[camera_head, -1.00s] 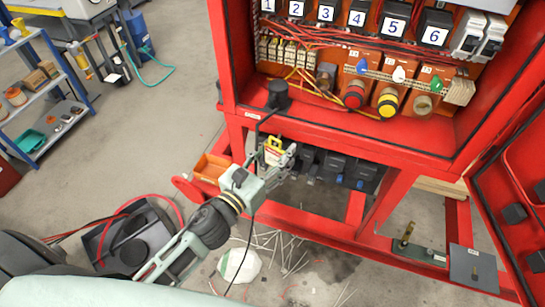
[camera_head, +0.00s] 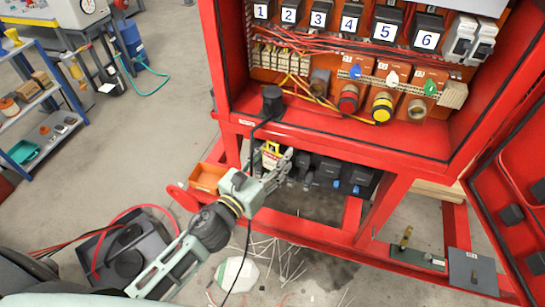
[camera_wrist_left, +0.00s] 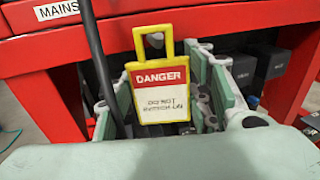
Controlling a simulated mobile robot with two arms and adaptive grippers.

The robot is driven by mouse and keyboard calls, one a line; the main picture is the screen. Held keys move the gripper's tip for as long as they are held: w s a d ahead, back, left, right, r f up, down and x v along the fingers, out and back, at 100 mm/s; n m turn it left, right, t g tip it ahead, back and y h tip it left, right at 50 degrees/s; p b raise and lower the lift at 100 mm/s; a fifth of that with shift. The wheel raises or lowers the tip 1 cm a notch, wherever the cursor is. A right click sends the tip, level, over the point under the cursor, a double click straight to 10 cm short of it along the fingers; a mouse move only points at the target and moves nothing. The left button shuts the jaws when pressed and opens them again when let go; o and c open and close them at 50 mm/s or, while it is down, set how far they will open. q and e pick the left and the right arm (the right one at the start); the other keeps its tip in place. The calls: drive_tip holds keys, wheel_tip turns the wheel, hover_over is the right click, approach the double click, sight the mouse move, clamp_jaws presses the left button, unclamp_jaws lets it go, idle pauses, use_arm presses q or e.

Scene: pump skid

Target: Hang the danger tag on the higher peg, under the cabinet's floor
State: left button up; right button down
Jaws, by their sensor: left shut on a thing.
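The danger tag (camera_wrist_left: 159,95) is a yellow plate with a red DANGER band and a yellow loop on top. It hangs upright between the fingers of my left gripper (camera_wrist_left: 172,108), which is shut on it. In the head view the tag (camera_head: 270,156) and my left gripper (camera_head: 279,167) are just below the front edge of the red cabinet's floor (camera_head: 330,138). In the left wrist view a small greyish thing shows through the tag's loop; I cannot tell whether it is a peg. No peg shows clearly. My right gripper is out of view.
A black cable runs down from a black gland (camera_head: 272,101) close beside the tag. Dark boxes (camera_head: 330,170) sit under the cabinet, right of the gripper. An orange tray (camera_head: 208,177) is to the left. The red cabinet door (camera_head: 515,190) stands open at right.

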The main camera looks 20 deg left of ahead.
use_arm(q)
drive_tip(key=o, duration=1.2)
